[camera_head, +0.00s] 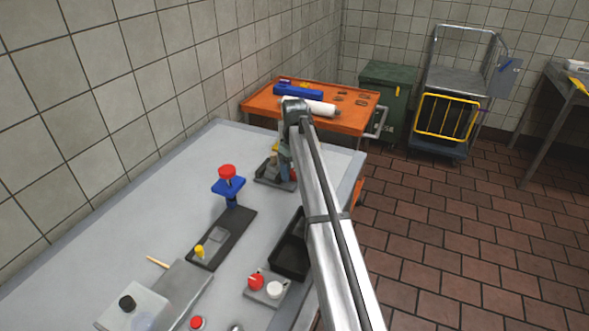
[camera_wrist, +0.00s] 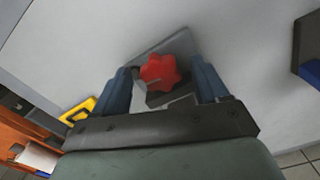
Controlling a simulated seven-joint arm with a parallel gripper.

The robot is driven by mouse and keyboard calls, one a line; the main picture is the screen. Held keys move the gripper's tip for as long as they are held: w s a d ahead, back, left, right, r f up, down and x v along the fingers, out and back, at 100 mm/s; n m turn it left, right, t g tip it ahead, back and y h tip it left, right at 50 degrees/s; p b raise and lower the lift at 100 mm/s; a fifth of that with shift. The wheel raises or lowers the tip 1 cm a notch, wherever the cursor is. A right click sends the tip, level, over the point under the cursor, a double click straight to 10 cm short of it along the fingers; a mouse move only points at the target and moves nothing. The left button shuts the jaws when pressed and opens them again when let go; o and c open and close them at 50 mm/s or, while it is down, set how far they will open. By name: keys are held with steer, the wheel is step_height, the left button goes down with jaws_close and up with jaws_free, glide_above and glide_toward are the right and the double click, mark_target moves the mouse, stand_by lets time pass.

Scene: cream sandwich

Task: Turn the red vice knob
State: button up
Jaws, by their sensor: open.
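The red vice knob (camera_wrist: 160,72) is star-shaped and shows in the wrist view between the two blue fingers of my gripper (camera_wrist: 161,80). The fingers are apart, one on each side of the knob; I cannot tell whether either touches it. The knob sits at a grey vice (camera_wrist: 148,48), partly hidden by my gripper. In the head view, my gripper (camera_head: 286,165) points down at the far end of the table over the dark vice (camera_head: 266,178). A small bit of the red knob (camera_head: 293,175) shows beside it.
A blue press with a red top (camera_head: 227,171) stands nearer on the grey table (camera_head: 140,200). A black tray (camera_head: 291,256) lies along the right edge. A box with red and white knobs (camera_head: 266,286) is in front. An orange table (camera_head: 262,103) stands behind.

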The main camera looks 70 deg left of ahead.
steer(key=c, duration=1.1)
steer(key=shift+o, duration=0.2)
steer(key=shift+m, duration=0.8)
steer(key=o, duration=1.1)
steer(key=shift+c, duration=0.2)
step_height(320, 180, up, 14)
steer(key=shift+f, duration=0.15)
